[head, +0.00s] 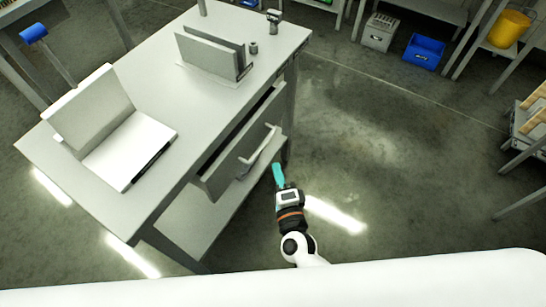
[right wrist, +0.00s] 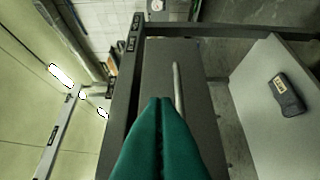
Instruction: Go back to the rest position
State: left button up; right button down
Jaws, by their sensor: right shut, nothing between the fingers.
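My right gripper (head: 279,174) is in the head view, beside the front of the grey worktable (head: 160,100). Its teal fingers are shut and empty. They also show shut together in the right wrist view (right wrist: 161,102). A drawer (head: 232,150) under the tabletop is pulled out, with a bar handle (head: 259,152) on its front. The gripper is to the right of the handle and appears apart from it. In the right wrist view the fingers overlap a dark panel with a bar handle (right wrist: 179,90); the gap is hard to judge. My left gripper is not in view.
A white open folder-like stand (head: 128,148) and a grey holder (head: 212,58) stand on the tabletop. A dark device (right wrist: 286,95) lies on a pale surface in the wrist view. A blue bin (head: 424,52) stands far back.

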jog(key=shift+s+d, duration=0.15)
jog(key=shift+s, duration=0.8)
jog(key=s+d+f+n+g+p, duration=0.2)
jog(key=s+f+n+g, duration=0.15)
jog(key=f, duration=0.45)
jog(key=s+d+f+n+g+p, duration=0.1)
jog(key=s+d+f+n+g, duration=0.15)
jog(key=s+f+n, duration=0.4)
jog(key=s+d+f+n+g+p, duration=0.2)
jog(key=s+f+g, duration=0.1)
jog(key=f, duration=0.7)
jog(key=s+d+f+n+g+h, duration=0.1)
jog(key=s+d+f+n+g, duration=0.1)
jog(key=s+d, duration=0.2)
jog(key=s+d+f+n+g+h+p, duration=0.1)
jog(key=s+d+f+n+g, duration=0.1)
jog(key=s, duration=0.8)
jog(key=s+d+f+n+g+p, duration=0.1)
jog(key=s+d+f+n+g, duration=0.1)
jog(key=s+d, duration=0.4)
notch_tip(320, 180, down, 2)
jog(key=shift+s+f+n+g+h, duration=0.25)
jog(key=shift+s+g+h, duration=0.2)
jog(key=shift+g, duration=0.45)
